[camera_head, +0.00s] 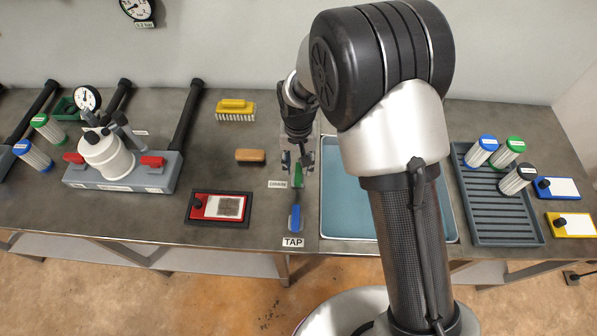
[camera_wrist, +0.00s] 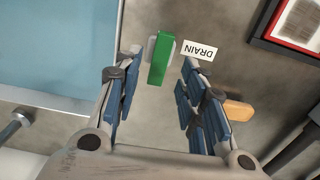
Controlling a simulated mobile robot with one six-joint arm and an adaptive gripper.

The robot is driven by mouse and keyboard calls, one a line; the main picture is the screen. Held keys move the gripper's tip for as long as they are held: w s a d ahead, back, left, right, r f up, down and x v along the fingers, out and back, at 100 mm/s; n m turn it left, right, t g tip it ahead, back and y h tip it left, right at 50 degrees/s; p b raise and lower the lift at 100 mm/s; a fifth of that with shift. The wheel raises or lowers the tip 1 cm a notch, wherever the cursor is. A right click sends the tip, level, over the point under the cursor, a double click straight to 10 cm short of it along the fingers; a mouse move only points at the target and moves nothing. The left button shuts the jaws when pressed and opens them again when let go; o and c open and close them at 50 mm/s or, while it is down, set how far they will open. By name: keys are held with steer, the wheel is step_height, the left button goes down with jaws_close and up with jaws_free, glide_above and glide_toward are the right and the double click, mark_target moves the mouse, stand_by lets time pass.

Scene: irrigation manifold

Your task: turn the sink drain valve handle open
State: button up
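The green drain valve handle (camera_head: 298,178) stands on the bench beside the sink's left edge, by a small DRAIN label (camera_head: 278,184). In the wrist view the green handle (camera_wrist: 160,60) lies lengthwise between the fingertips, with the DRAIN label (camera_wrist: 199,50) to its right. My gripper (camera_head: 298,160) points down over the handle. In the wrist view my gripper (camera_wrist: 160,68) is open, with gaps between its blue-padded fingers and the handle. I cannot tell whether the tips are down to the handle's height. My gripper partly hides the handle in the head view.
A blue handle (camera_head: 294,220) with a TAP label (camera_head: 292,242) stands nearer the bench's front edge. The sink (camera_head: 345,237) is right of the valves. A wooden-backed brush (camera_head: 250,155) and a red-framed panel (camera_head: 218,207) lie to the left. A grey rack (camera_head: 495,215) holds several filters.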

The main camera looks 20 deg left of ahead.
mark_target(299, 172)
steer(key=shift+f+b, duration=0.4)
steer(key=shift+f, duration=1.65)
steer(key=shift+c, duration=0.3)
jaws_close()
